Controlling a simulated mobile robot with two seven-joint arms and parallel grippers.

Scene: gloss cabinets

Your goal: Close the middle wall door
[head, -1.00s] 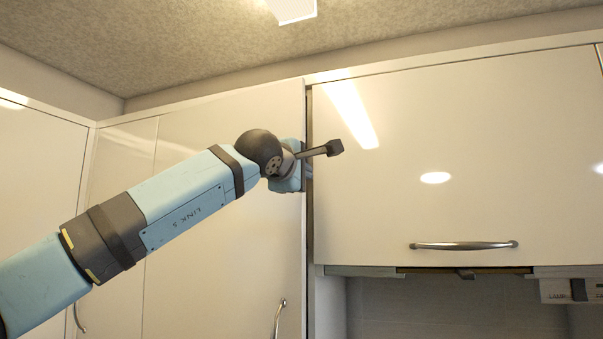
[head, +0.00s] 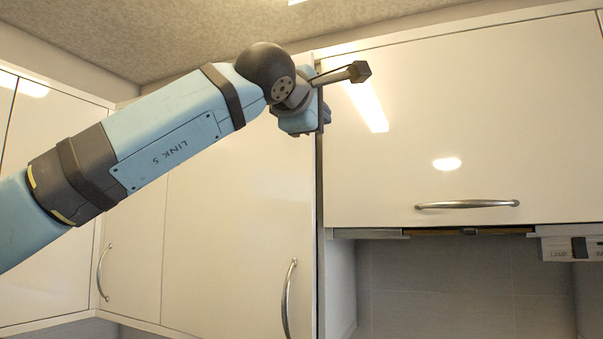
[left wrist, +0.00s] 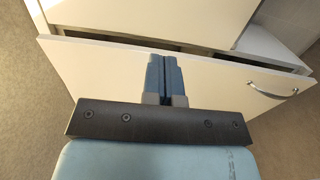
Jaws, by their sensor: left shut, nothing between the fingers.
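The middle wall door appears to be the tall glossy cream door (head: 240,225) with a vertical bar handle (head: 288,300) low near its right edge. A dark strip shows along that edge in the head view. In the left wrist view, the door (left wrist: 100,68) lies across the picture with its handle (left wrist: 272,90) at right, and a dark gap runs behind its edge, so it stands slightly ajar. My left gripper (head: 322,115) is at the upper part of the free edge. Its blue fingers (left wrist: 164,65) are shut and empty, over the door face; contact is unclear. My right gripper is not in view.
To the right, a wide flap door (head: 450,130) with a horizontal handle (head: 467,204) hangs above an open recess and a lamp panel (head: 560,250). Another door (head: 130,250) is at left. The ceiling (head: 150,40) is close above my left arm.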

